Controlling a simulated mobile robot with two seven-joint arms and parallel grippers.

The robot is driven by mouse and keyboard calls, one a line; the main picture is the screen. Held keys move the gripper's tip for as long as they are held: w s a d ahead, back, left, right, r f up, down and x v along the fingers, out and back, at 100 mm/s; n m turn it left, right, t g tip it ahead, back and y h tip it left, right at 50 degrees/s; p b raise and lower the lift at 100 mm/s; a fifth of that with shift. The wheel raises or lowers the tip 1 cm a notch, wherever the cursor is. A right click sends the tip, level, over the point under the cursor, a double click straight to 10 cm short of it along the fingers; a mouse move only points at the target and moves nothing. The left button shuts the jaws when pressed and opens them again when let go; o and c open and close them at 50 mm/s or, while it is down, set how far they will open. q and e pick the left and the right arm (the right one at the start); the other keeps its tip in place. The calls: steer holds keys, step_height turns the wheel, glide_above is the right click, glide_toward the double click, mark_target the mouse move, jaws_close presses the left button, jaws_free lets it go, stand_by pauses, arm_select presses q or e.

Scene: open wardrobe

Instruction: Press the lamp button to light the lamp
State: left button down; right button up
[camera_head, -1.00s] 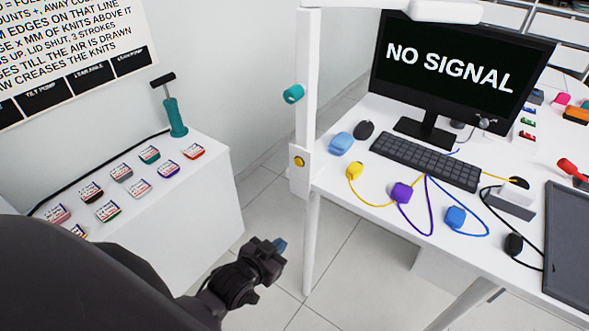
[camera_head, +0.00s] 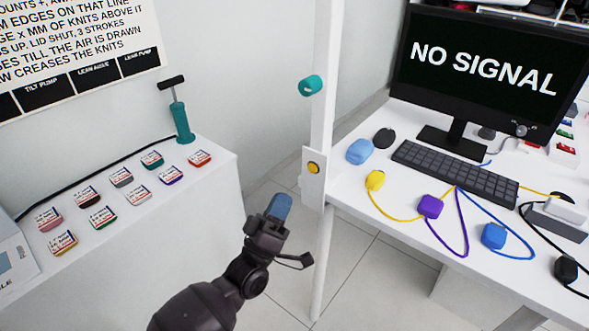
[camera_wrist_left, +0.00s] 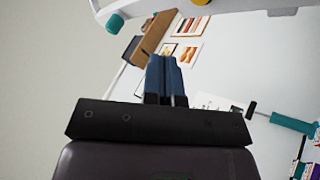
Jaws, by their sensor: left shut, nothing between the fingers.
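The round yellow button (camera_head: 313,168) sits on a white plate on the white post (camera_head: 324,110) at the desk's left edge. I take it for the lamp button. My left gripper (camera_head: 279,206) is shut and empty, its blue fingertips pointing up, below and left of the button and apart from it in the picture. In the left wrist view the shut fingers (camera_wrist_left: 167,80) point up, and a yellow round part (camera_wrist_left: 200,2) shows at the top edge, partly cut off. The lamp's light is not clearly visible. My right gripper is not in view.
A teal knob (camera_head: 311,86) sticks out from the post above the button. The desk holds a monitor (camera_head: 480,75), a keyboard (camera_head: 455,172) and several coloured corded devices. A white cabinet (camera_head: 190,220) with small labelled packets and a teal pump (camera_head: 181,118) stands left.

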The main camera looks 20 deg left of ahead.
mark_target(312, 168)
arm_select(q)
steer(key=n, duration=0.1)
steer(key=a+r+n+t+y, duration=0.1)
steer(key=s+n+y, duration=0.1)
steer(key=shift+s+a+r+n+t, duration=0.1)
steer(key=shift+a+r+n+t, duration=0.1)
steer(key=shift+a+n+t, duration=0.15)
steer(key=shift+d, duration=0.1)
steer(key=w+d+b, duration=0.2)
steer(key=w+d, duration=0.1)
steer(key=w, duration=0.5)
steer(key=shift+w, duration=0.2)
stand_by(0.3)
